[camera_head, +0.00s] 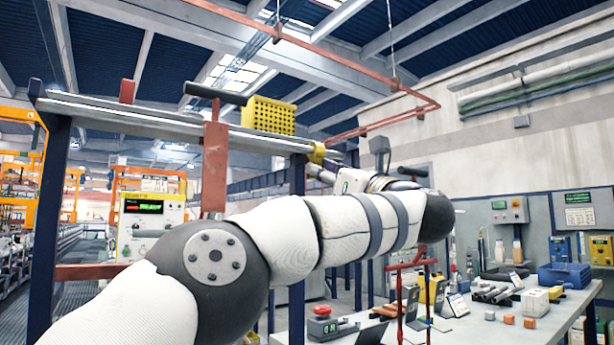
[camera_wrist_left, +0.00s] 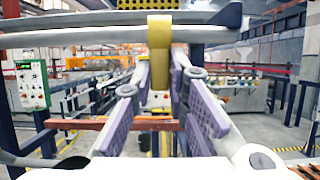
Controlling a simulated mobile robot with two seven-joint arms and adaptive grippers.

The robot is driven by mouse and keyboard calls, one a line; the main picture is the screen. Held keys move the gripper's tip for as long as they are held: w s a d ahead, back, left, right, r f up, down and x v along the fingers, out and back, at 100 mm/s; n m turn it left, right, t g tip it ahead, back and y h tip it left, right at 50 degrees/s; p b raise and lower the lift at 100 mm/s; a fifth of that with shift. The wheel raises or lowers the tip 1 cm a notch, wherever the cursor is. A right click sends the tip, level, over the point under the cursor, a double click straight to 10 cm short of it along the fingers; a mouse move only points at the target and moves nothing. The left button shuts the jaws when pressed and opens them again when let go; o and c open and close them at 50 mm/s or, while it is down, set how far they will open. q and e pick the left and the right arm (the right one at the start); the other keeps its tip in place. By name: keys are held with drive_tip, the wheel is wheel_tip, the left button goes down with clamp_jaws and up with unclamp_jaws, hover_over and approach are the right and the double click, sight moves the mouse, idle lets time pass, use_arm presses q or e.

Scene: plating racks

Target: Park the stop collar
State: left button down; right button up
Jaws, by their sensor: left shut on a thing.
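The stop collar (camera_head: 318,152) is a yellow piece at the right end of the metal rail (camera_head: 110,115) in the head view. In the left wrist view the collar (camera_wrist_left: 159,48) is a yellow band across the pale rail, with its lower part hanging between my fingers. My left gripper (camera_head: 316,168) reaches it from the right. Its purple-padded fingers (camera_wrist_left: 160,82) are shut on the collar's lower part. The collar still sits at the rail. The wrist and arm hide part of the gripper in the head view. My right gripper is not in view.
A yellow perforated basket (camera_head: 268,115) stands above the rail, left of the collar. A dark post (camera_head: 297,190) stands below the rail end. A workbench (camera_head: 560,318) with tools lies at lower right.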

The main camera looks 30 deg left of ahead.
use_arm(q)
drive_tip(key=shift+w+d+r, duration=0.1)
drive_tip(key=shift+w+d, duration=0.15)
drive_tip(key=shift+w, duration=0.3)
drive_tip(key=c, duration=1.9)
unclamp_jaws()
drive_tip(key=o, duration=0.3)
drive_tip(key=shift+w, duration=0.2)
drive_tip(key=shift+o, duration=0.2)
drive_tip(key=v, duration=1.2)
drive_tip(key=shift+s, duration=0.15)
